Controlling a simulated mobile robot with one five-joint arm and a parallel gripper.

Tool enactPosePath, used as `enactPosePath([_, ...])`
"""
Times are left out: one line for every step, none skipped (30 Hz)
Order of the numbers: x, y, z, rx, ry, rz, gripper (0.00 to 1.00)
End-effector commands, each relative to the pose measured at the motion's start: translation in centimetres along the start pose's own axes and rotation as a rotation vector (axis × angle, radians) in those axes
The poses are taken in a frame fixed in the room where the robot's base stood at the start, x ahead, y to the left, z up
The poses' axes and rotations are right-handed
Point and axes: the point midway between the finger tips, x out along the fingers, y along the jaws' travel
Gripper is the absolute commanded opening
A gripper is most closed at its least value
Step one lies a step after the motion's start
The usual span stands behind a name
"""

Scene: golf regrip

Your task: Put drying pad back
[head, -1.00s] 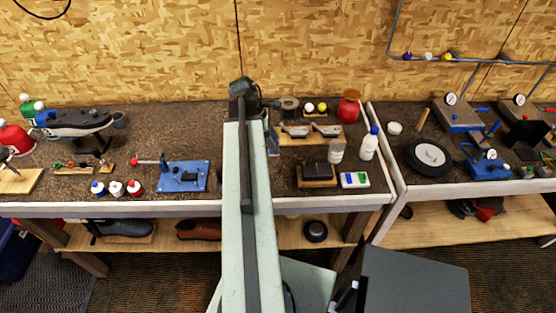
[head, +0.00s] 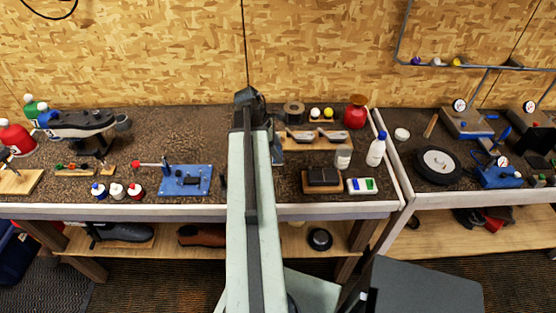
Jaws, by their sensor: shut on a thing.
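My gripper (head: 248,97) is at the far end of my raised arm, over the back of the bench near the wall. Its dark wrist end shows, but the fingertips are hidden behind the arm. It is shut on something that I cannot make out. I cannot single out the drying pad with certainty. A dark block (head: 323,176) lies on a small wooden board at the front right of the main bench, but I cannot tell what it is.
A dark tape roll (head: 293,113) and a red jar (head: 355,112) stand right of my gripper. A white bottle (head: 376,149) is near the bench's right edge. A blue fixture (head: 185,181) lies left of my arm. Bare bench top shows at the back left.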

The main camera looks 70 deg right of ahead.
Motion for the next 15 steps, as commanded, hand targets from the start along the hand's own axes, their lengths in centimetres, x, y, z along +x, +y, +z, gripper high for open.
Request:
enactPosePath([0.9, 0.0, -0.4, 0.0, 0.0, 0.0, 0.13])
enactPosePath([1.4, 0.0, -0.6, 0.0, 0.0, 0.0, 0.13])
enactPosePath([2.1, 0.0, -0.9, 0.0, 0.0, 0.0, 0.13])
enactPosePath([2.6, 0.0, -1.1, 0.0, 0.0, 0.0, 0.13])
enactPosePath([3.1, 0.0, -1.3, 0.0, 0.0, 0.0, 0.13])
enactPosePath([3.5, 0.0, -1.5, 0.0, 0.0, 0.0, 0.13])
enactPosePath([3.6, 0.0, -1.5, -0.001, 0.0, 0.0, 0.13])
enactPosePath([3.5, 0.0, -1.5, -0.001, 0.0, 0.0, 0.13])
enactPosePath([3.3, 0.0, -1.4, -0.001, 0.0, 0.0, 0.13])
enactPosePath([3.2, 0.0, -1.4, -0.001, 0.0, 0.0, 0.13])
enactPosePath([3.1, 0.0, -1.4, -0.001, 0.0, 0.0, 0.13])
enactPosePath([3.1, 0.0, -1.4, -0.001, 0.0, 0.0, 0.13])
enactPosePath([3.1, 0.0, -1.4, -0.001, 0.0, 0.0, 0.13])
enactPosePath([3.1, 0.0, -1.4, -0.001, 0.0, 0.0, 0.13])
enactPosePath([3.2, 0.0, -1.4, -0.001, 0.0, 0.0, 0.13])
